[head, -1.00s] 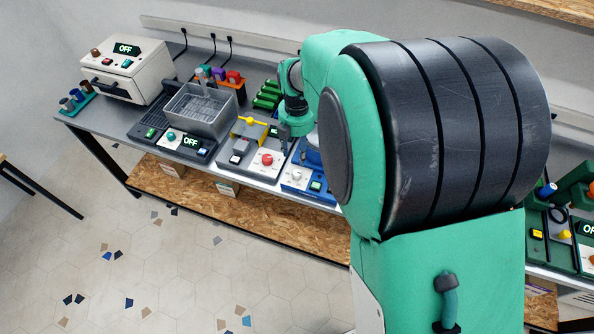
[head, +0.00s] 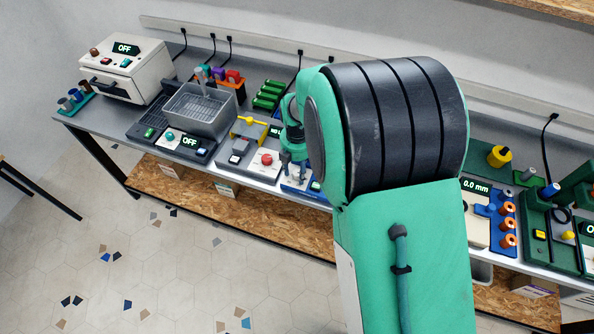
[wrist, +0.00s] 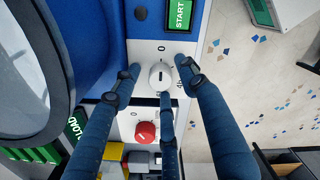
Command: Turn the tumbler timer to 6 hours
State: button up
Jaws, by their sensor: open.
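The tumbler's timer knob (wrist: 160,77) is a round white dial on a light panel in the wrist view. A short dark line marks its face; I cannot tell surely which setting it points at. A "0" mark and a "4h" mark show beside it. My gripper (wrist: 162,82) is open, its dark blue fingers spread around the knob, with no clear contact. The green START button (wrist: 180,14) is above the knob, and the tumbler's blue body (wrist: 110,30) is to the left.
A neighbouring panel with a red button (wrist: 145,132) lies below the knob in the wrist view. In the head view this red button (head: 267,159) is just left of my gripper. A grey basket (head: 200,110) stands farther left. The floor (head: 150,250) in front is clear.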

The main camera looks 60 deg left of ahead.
grip_shut()
